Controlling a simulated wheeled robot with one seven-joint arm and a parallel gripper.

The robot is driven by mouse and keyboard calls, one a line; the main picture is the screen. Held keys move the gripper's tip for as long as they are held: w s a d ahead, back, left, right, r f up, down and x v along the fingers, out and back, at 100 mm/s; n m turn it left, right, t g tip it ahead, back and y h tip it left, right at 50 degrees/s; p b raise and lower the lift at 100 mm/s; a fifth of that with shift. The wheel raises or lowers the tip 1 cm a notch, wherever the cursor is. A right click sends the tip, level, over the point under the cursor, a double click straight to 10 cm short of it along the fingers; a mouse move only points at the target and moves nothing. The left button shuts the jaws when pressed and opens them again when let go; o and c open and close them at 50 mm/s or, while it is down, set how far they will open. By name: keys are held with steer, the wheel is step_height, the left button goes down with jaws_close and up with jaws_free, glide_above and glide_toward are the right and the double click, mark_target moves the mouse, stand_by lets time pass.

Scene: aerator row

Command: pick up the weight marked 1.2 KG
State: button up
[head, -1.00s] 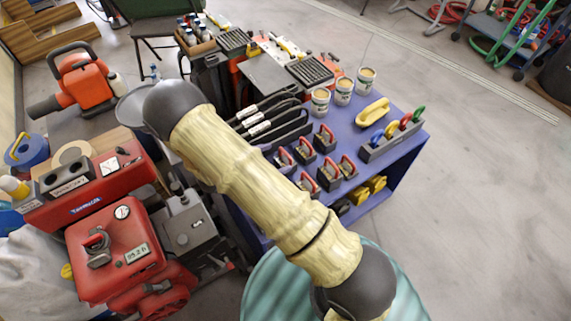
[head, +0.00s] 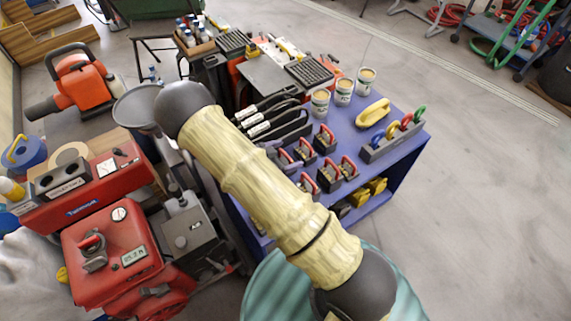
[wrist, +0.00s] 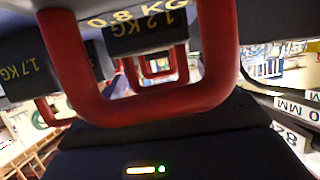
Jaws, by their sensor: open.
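Several dark weights with red handles stand in two rows on the blue cart top in the head view, one of them a front weight (head: 329,177). Their marks are too small to read there. In the wrist view, a dark block marked 1.2 KG (wrist: 147,30) is at top centre, seen through a large red handle (wrist: 140,108) close to the camera. Marks 0.8 KG and 1.7 KG show beside it. My arm hides part of the cart.
A red machine (head: 105,255) is at left.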

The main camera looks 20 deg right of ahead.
jaws_close()
steer(key=shift+r, duration=0.1)
stand_by(0.4)
steer(key=shift+r, duration=0.1)
step_height(320, 180, up, 10)
steer(key=p, duration=0.3)
stand_by(0.8)
